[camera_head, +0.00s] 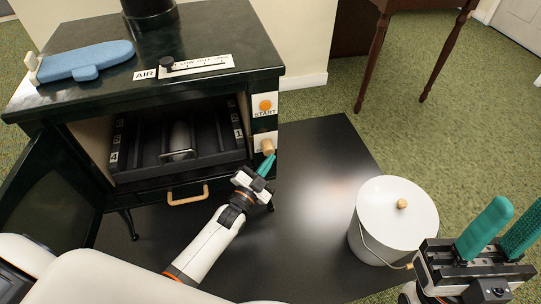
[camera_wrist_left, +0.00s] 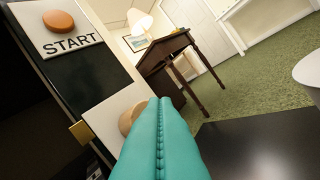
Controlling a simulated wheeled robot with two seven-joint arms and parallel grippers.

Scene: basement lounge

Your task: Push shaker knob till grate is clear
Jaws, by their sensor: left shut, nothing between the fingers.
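The shaker knob (camera_head: 268,146) is a round wooden knob on a white plate at the stove's right front, below the orange START button (camera_head: 265,105). My left gripper (camera_head: 266,166) is shut and empty, its teal fingertips just below the knob in the head view. In the left wrist view the knob (camera_wrist_left: 128,120) is partly hidden behind the fingers (camera_wrist_left: 158,105); I cannot tell whether they touch. The grate (camera_head: 205,140) lies inside the open stove, with dark bars, numbered labels and a grey cylinder-like piece (camera_head: 179,142). My right gripper (camera_head: 492,240) is open and empty at the lower right.
A white lidded bucket (camera_head: 393,222) stands on the dark floor plate (camera_head: 325,165) right of the stove. The stove door (camera_head: 45,200) hangs open at left. A blue mitt-like object (camera_head: 85,60) lies on top near the AIR slider (camera_head: 168,63). A wooden table (camera_head: 440,50) stands behind.

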